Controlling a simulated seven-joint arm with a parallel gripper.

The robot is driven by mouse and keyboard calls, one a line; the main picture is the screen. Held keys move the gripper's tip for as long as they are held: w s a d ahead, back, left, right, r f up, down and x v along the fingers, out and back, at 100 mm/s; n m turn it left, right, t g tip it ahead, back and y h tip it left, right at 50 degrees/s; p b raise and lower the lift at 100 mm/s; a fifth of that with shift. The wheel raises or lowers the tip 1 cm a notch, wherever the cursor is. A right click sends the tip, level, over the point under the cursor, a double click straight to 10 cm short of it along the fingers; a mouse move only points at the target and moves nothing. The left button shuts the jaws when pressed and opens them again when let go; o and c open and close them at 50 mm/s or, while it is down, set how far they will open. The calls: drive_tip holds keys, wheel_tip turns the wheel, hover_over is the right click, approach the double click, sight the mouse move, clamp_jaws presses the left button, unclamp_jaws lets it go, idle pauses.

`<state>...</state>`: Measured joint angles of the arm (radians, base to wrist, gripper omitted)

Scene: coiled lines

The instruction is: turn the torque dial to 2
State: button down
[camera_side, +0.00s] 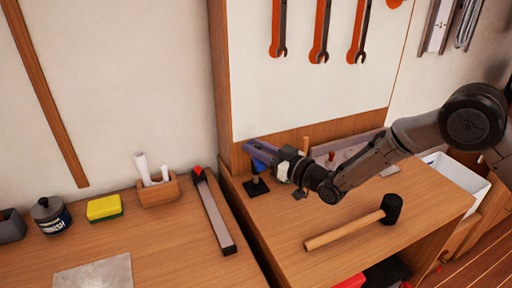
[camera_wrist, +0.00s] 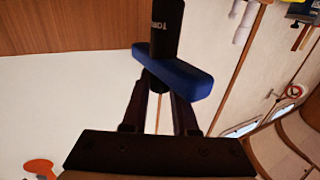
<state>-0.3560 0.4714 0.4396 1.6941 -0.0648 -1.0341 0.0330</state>
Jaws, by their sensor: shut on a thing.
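A blue bar (camera_wrist: 172,72) sits across a black cylinder (camera_wrist: 167,28) with small white marks in the wrist view; I take this to be the torque dial, but cannot read any number on it. My gripper (camera_wrist: 160,96) is shut on the blue bar, one finger at each side of its middle. In the side view, my gripper (camera_side: 272,153) is at the back left corner of the right bench, with the blue piece (camera_side: 259,166) partly hidden by it. A black stand (camera_side: 256,187) shows just below.
A black-headed mallet (camera_side: 350,229) lies on the right bench, in front of my arm. A long grey tool (camera_side: 214,212) lies on the left bench near a wooden holder (camera_side: 159,189) and a yellow sponge (camera_side: 104,208). Orange-marked wrenches (camera_side: 320,30) hang on the wall panel behind.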

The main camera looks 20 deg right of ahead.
drive_tip(key=c, duration=0.7)
unclamp_jaws()
drive_tip(key=v, duration=1.3)
drive_tip(key=shift+s+d, duration=0.1)
drive_tip(key=shift+s, duration=0.35)
drive_tip(key=shift+d, duration=0.1)
